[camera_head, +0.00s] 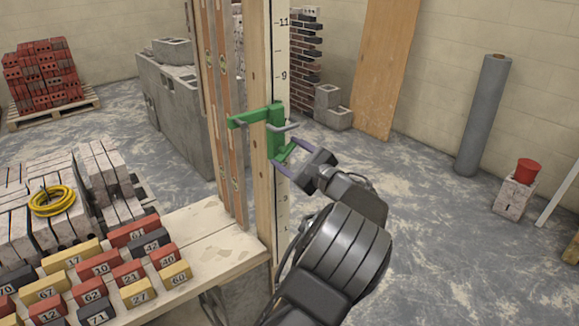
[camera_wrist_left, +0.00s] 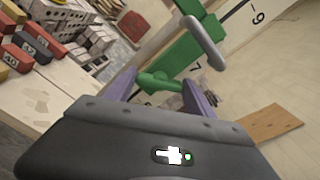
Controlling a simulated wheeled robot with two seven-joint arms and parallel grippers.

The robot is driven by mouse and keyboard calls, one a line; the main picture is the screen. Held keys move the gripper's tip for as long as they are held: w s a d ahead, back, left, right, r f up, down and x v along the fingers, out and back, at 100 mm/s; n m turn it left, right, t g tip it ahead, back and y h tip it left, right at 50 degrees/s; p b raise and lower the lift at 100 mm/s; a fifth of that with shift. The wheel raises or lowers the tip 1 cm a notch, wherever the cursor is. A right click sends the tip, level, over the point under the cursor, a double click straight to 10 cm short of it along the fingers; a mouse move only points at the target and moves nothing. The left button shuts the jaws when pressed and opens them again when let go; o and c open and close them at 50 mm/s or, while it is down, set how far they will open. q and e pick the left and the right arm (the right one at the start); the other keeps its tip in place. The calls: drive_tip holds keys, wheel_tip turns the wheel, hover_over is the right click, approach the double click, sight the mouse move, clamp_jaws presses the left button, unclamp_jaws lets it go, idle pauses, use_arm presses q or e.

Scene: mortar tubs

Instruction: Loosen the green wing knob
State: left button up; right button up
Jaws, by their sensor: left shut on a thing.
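A green clamp (camera_head: 276,130) sits on an upright wooden post (camera_head: 262,190) beside a white measuring strip with black numbers (camera_head: 281,60). A grey bar (camera_wrist_left: 206,42) crosses the clamp body in the left wrist view. The green wing knob (camera_head: 287,153) sticks out low on the clamp, towards my arm. My left gripper (camera_head: 291,158) is shut on the knob, with its purple fingers on either side. In the left wrist view the knob (camera_wrist_left: 157,82) shows between the fingers; their contact points are partly hidden. My right gripper is not in view.
A wooden bench (camera_head: 205,240) at the lower left carries numbered coloured blocks (camera_head: 100,265). A yellow coil (camera_head: 52,201) lies on pale blocks behind. A grey block wall (camera_head: 172,100) stands behind the post. The floor right of my arm is mostly clear.

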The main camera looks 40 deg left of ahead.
use_arm(q)
drive_tip(key=n+b, duration=0.3)
drive_tip(key=b, duration=0.1)
drive_tip(key=n+b, duration=0.3)
drive_tip(key=b, duration=0.2)
drive_tip(key=f+n+b, duration=0.1)
drive_tip(key=n+b, duration=0.2)
drive_tip(key=b, duration=0.2)
drive_tip(key=shift+n, duration=0.3)
drive_tip(key=shift+r+n+b, duration=0.3)
drive_tip(key=shift+n+b, duration=0.5)
drive_tip(key=shift+b, duration=0.15)
drive_tip(key=o, duration=1.4)
drive_tip(key=shift+r, duration=0.1)
drive_tip(key=shift+s, duration=0.1)
drive_tip(key=v, duration=0.7)
drive_tip(key=shift+s+d, duration=0.1)
drive_tip(key=shift+d, duration=0.3)
